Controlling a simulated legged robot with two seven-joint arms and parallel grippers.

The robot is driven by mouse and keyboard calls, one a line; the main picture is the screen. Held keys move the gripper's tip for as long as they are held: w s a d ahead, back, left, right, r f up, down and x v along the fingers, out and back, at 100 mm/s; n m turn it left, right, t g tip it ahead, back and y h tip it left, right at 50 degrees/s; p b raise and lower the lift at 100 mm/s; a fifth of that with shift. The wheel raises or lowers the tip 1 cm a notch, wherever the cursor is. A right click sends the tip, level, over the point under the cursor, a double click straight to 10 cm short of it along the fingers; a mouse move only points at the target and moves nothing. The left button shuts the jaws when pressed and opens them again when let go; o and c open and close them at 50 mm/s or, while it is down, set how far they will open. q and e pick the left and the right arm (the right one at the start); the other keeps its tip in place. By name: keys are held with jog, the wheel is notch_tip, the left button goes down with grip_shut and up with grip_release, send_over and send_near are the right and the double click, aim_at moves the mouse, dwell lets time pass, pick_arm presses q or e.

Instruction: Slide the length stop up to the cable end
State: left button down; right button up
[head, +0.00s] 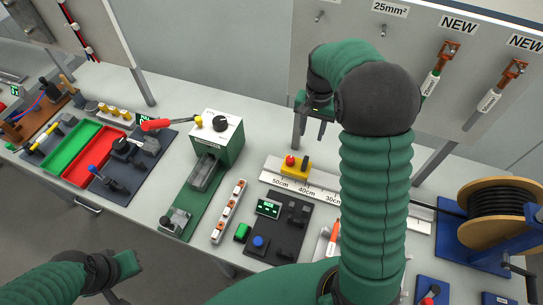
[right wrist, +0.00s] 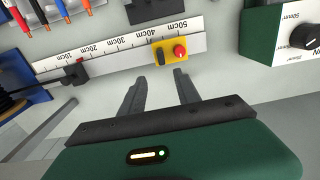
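The length stop, a yellow block (head: 295,168) with a red knob and a dark lever, sits on the white ruler rail (head: 271,166) around the 40 to 50 cm marks. In the right wrist view the stop (right wrist: 171,52) lies just beyond my fingertips. My right gripper (head: 313,128) is open and empty, above and behind the rail, apart from the stop; its two spread fingers show in the right wrist view (right wrist: 158,84). The black cable (head: 450,207) comes from the spool; I cannot make out its end. My left gripper (head: 122,272) is low at the left, its fingers unclear.
The cable spool (head: 503,208) stands at the right. A dark panel with buttons (head: 280,225) lies in front of the rail, and a green-and-white machine (head: 217,137) stands to its left. A dark clamp (right wrist: 75,71) sits near the rail's 10 cm end.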

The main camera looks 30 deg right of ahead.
aim_at(306, 159)
notch_tip(306, 159, down, 17)
jog(key=shift+w+d+r+p, duration=0.1)
jog(key=shift+w+p, duration=0.05)
jog(key=shift+p, duration=1.05)
grip_shut()
dwell(0.5)
